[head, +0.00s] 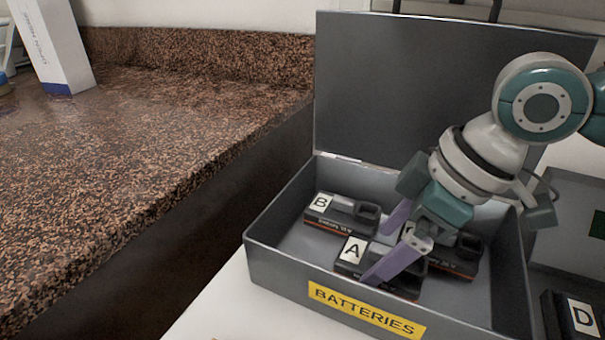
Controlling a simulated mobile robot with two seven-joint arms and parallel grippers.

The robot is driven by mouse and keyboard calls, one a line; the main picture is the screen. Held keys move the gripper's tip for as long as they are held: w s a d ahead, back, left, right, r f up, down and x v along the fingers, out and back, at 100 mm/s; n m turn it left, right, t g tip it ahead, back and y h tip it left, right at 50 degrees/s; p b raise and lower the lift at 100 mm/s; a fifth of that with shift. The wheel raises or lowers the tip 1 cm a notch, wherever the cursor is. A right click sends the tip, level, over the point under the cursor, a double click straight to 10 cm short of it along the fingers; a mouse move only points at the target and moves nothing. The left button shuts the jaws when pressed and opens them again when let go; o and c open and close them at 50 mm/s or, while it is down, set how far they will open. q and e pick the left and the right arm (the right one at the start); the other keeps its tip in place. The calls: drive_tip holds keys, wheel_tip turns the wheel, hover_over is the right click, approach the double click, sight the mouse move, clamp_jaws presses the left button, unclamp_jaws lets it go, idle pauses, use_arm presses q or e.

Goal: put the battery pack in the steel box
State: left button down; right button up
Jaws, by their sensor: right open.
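The steel box (272,265) is grey, with a yellow BATTERIES label on its front wall and its lid (400,90) standing open at the back. Inside it lie black battery packs: one marked B (342,214) towards the left, one marked A (352,252) nearer the front, and one (466,262) partly hidden behind my gripper. My right gripper (376,256) reaches down into the box from the upper right. Its purple fingers are open, one on each side of pack A. Whether they touch it I cannot tell. My left gripper is out of view.
A battery pack marked D (583,316) lies outside the box at the lower right, cut off by the frame. A speckled brown counter (130,150) fills the left, its dark side close to the box. A white carton (52,45) stands on it.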

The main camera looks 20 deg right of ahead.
drive_tip(key=shift+r, duration=0.4)
drive_tip(key=p+v, duration=0.3)
drive_tip(key=v, duration=0.9)
drive_tip(key=shift+r+p, duration=0.2)
drive_tip(key=shift+p, duration=0.2)
drive_tip(key=shift+c, duration=0.2)
